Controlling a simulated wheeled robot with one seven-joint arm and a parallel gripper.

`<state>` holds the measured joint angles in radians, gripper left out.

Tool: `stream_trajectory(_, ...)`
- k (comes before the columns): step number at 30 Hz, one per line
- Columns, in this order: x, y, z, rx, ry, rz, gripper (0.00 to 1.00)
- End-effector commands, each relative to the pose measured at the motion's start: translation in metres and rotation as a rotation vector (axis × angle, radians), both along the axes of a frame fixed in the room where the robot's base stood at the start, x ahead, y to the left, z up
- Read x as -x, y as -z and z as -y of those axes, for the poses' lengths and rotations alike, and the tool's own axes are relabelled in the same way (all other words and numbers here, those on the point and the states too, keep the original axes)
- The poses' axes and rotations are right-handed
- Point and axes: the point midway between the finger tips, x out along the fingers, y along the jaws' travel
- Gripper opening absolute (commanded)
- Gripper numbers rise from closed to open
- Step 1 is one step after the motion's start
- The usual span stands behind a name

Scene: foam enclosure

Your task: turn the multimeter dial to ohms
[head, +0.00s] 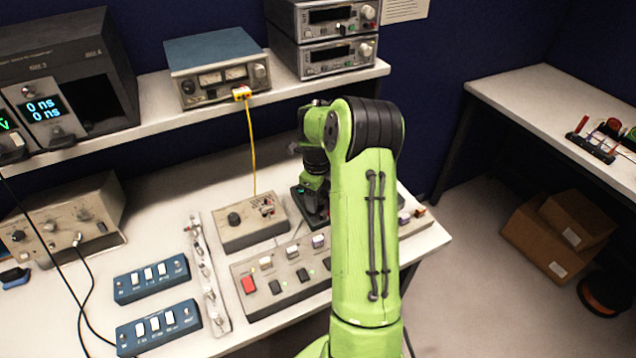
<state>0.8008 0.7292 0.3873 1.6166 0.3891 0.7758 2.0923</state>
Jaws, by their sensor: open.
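My green arm reaches over the bench, and its upper part blocks much of the view. My gripper (314,192) shows only partly, left of the arm and low over the bench; its fingertips cannot be made out. Nothing is visibly held. No multimeter can be clearly told; a dark shape lies under and around the gripper, partly hidden by the arm. A beige box (235,236) with a round black knob (234,219) and a small terminal panel sits on the bench just left of the gripper.
A sloped control panel (262,303) with a red switch lies in front. Blue switch boxes (158,335) and a narrow rail (207,275) are at left. A yellow cable (251,150) hangs from the blue-topped instrument (217,65) on the shelf. Bench space behind the beige box is clear.

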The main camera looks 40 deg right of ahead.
Motion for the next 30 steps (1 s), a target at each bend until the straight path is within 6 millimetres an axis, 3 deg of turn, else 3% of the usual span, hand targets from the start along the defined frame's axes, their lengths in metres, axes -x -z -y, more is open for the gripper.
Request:
stream_trajectory(9,-0.001,-0.089,-0.002,0.005,-0.001,0.007,0.56)
stream_trajectory(15,0.000,-0.135,-0.004,0.004,0.000,0.005,0.56)
stream_trajectory(20,0.000,-0.149,-0.004,0.002,0.000,0.003,0.56)
stream_trajectory(30,0.001,-0.149,-0.004,0.002,0.000,0.001,0.56)
